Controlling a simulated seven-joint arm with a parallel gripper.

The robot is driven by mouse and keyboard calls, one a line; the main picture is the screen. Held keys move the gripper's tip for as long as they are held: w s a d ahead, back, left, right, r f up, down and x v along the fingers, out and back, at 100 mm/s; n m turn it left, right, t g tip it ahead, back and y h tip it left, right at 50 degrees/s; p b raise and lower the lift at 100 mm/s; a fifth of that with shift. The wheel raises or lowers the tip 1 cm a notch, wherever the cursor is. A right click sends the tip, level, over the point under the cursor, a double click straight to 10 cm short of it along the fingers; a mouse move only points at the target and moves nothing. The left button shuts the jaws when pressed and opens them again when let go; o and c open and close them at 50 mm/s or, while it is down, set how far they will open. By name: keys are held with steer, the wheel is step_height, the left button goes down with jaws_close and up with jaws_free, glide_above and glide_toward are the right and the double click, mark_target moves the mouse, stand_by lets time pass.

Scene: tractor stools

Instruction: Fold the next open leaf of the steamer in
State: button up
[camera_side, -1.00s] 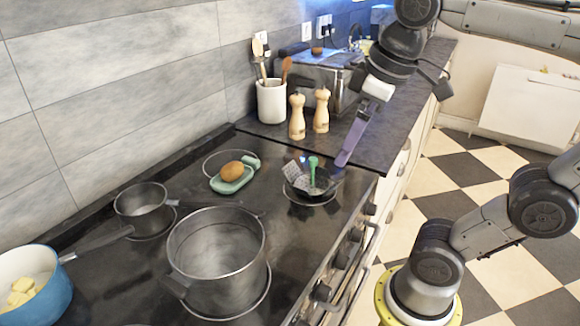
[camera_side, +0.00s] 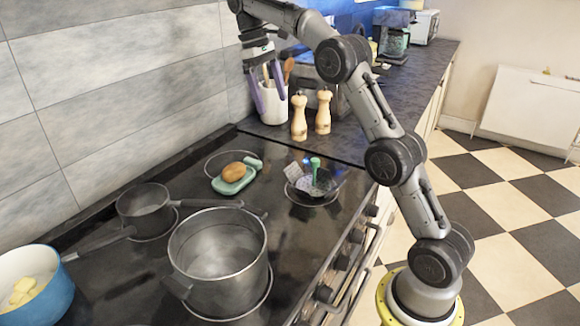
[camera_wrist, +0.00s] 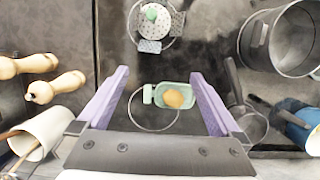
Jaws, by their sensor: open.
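The steamer (camera_side: 316,183) is a small round metal basket with perforated leaves and a green knob, sitting at the stove's back right. In the wrist view the steamer (camera_wrist: 157,22) is at the top. One perforated leaf (camera_wrist: 150,46) sticks out flat on the side towards my gripper; another seems to stand out at its right. In the side view a pale leaf (camera_side: 293,171) sticks up at its left. My gripper (camera_side: 265,95) has two purple fingers, spread and empty, pointing down near the utensil crock, well apart from the steamer. The fingers also show in the wrist view (camera_wrist: 159,73).
A green dish (camera_side: 229,184) with a brown egg-shaped item lies left of the steamer. A large pot (camera_side: 218,260), a small saucepan (camera_side: 145,208) and a blue pot (camera_side: 38,285) stand nearer. Two pepper mills (camera_side: 299,118) and a white crock (camera_side: 270,104) with utensils stand behind.

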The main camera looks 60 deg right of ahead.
steer(key=g, duration=0.1)
glide_toward(290, 166)
steer(key=v, duration=0.4)
steer(key=shift+m+y, duration=0.4)
steer(key=x, duration=0.9)
steer(key=d+x, duration=0.1)
steer(key=x, duration=0.4)
steer(key=shift+f, duration=0.1)
steer(key=shift+c, duration=0.2)
steer(key=c, duration=1.3)
steer(key=shift+o, duration=0.2)
